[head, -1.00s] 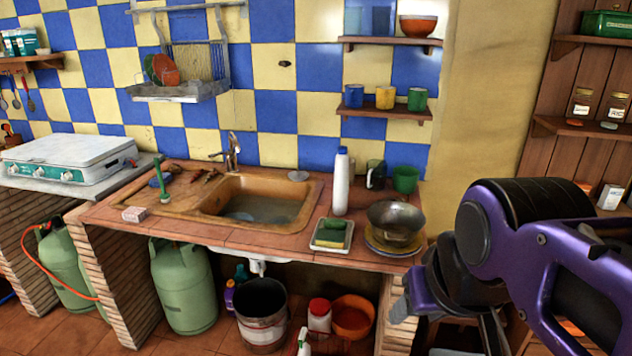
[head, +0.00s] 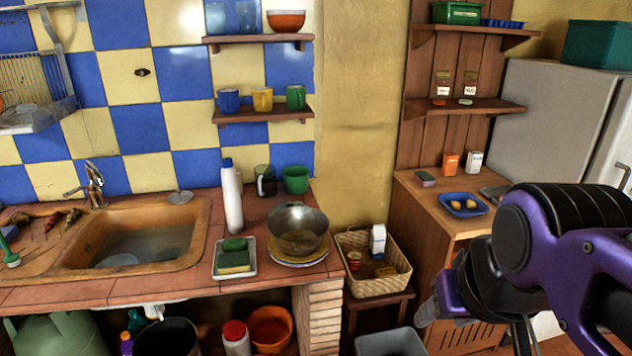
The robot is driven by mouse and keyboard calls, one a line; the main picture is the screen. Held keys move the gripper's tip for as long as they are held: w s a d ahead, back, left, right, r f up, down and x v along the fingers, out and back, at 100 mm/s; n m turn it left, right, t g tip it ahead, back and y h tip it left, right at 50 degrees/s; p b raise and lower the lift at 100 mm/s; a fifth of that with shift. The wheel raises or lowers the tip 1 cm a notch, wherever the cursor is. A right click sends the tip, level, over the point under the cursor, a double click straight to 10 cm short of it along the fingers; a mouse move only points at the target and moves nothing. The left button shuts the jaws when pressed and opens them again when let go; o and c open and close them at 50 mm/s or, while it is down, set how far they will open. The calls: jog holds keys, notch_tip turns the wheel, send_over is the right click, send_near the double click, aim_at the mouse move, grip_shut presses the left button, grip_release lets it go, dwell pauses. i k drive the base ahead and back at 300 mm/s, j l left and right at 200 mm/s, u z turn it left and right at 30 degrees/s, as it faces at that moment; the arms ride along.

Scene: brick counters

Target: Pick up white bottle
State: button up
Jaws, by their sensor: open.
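A tall white bottle (head: 232,197) with a blue cap stands upright on the tiled counter, between the sink and the metal bowl. A second white container with a red cap (head: 236,340) stands below the counter. My gripper (head: 440,307) is at the lower right, in front of the wooden cabinet, well apart from the tall bottle. It is open, with nothing seen in it; my arm hides part of it.
A tray with sponges (head: 221,272) sits in front of the bottle. A metal bowl (head: 297,236) on plates, a dark mug (head: 266,181) and a green cup (head: 295,180) stand to its right. The sink (head: 190,244) is left. A wicker basket (head: 358,287) is beyond the counter's right end.

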aim_at(232, 198)
jog(key=j+z, duration=1.1)
jog(key=j, duration=0.4)
jog(key=k, duration=0.05)
